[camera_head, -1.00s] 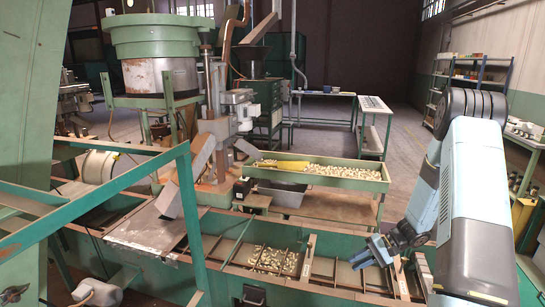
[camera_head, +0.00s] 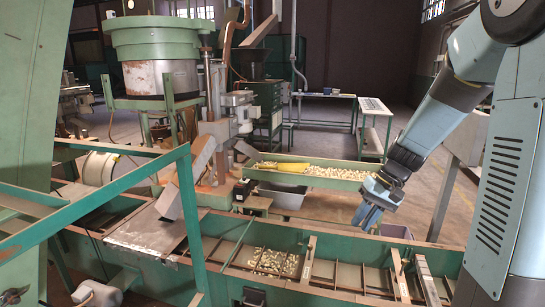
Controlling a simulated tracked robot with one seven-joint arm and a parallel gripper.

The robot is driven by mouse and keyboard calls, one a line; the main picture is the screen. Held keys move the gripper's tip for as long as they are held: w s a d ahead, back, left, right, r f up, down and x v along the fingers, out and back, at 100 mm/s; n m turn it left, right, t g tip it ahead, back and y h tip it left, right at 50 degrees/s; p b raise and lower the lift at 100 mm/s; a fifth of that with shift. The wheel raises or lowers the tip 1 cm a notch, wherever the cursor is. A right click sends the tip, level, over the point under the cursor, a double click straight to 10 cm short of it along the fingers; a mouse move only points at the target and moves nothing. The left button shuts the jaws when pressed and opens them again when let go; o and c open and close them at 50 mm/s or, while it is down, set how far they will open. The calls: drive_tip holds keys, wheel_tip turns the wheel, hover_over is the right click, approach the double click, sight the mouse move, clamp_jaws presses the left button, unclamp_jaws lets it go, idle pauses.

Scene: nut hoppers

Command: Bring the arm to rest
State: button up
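My gripper (camera_head: 371,207) is at the right of the head view, on the end of my blue and grey arm. It hangs in the air above the green hopper trough and in front of the right end of the nut tray. Its fingers point down and to the left. I cannot make out whether the fingers are apart or together. No object shows in it.
A green tray of nuts (camera_head: 347,183) lies behind my gripper. A long divided green trough (camera_head: 325,254) runs below it, with nuts in one bay (camera_head: 271,260). A feeder machine (camera_head: 215,120) stands left. Open floor lies at the back right.

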drive_tip(key=s+r+t+h, duration=0.5)
drive_tip(key=s+r, duration=0.9)
drive_tip(key=s, duration=0.4)
drive_tip(key=shift+s+a+n+t, duration=0.2)
drive_tip(key=shift+n+t, duration=0.2)
drive_tip(key=shift+t, duration=0.1)
drive_tip(key=shift+r, duration=0.1)
idle(0.5)
